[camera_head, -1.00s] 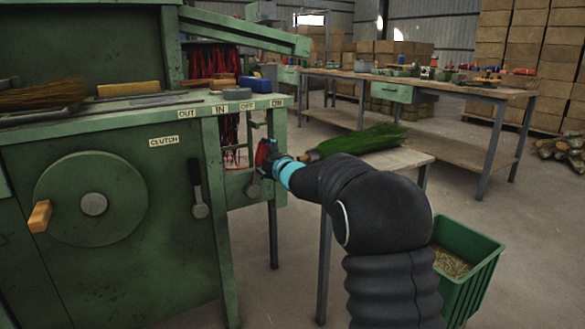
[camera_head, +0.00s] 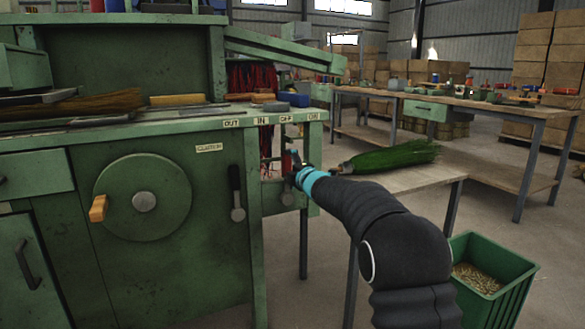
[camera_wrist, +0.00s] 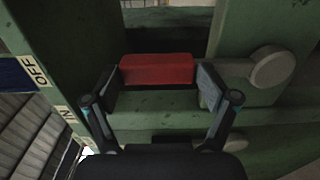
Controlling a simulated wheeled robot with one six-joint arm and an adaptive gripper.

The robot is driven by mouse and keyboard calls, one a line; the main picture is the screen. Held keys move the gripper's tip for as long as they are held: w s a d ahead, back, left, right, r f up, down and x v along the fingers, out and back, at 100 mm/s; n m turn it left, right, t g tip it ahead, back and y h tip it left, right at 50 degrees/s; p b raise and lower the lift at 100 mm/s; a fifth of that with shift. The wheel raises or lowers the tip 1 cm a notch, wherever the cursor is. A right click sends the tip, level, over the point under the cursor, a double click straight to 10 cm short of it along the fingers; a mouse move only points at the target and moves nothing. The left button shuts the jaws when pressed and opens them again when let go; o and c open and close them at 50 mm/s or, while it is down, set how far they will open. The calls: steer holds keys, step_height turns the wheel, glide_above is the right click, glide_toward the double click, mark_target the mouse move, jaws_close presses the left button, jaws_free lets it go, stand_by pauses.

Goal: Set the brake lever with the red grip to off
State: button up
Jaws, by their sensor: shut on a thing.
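The brake lever's red grip (camera_wrist: 157,69) lies between the two fingers of my gripper (camera_wrist: 155,85) in the wrist view, and the fingers are closed on its ends. A grey round pivot (camera_wrist: 272,67) shows to the right of the grip. In the head view, the red grip (camera_head: 286,162) stands in the opening at the machine's right side, below the OFF label (camera_head: 286,118), with my gripper (camera_head: 292,170) at it. The ON label (camera_head: 313,117) is to the right of OFF. My gripper partly hides the lever in the head view.
A black-handled clutch lever (camera_head: 235,190) hangs left of my gripper, below the OUT and IN labels. A handwheel (camera_head: 143,198) is further left. A small table (camera_head: 415,181) with a green broom head (camera_head: 395,156) and a green bin (camera_head: 490,275) stand to the right.

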steer(key=o, duration=1.4)
steer(key=shift+a+r, duration=0.35)
steer(key=shift+r, duration=0.1)
steer(key=shift+o, duration=0.5)
steer(key=shift+s+a, duration=0.1)
steer(key=shift+a, duration=0.1)
steer(key=shift+d+f, duration=0.25)
steer(key=shift+d, duration=0.35)
steer(key=v, duration=1.1)
steer(key=shift+s, duration=0.35)
steer(key=shift+a, duration=0.15)
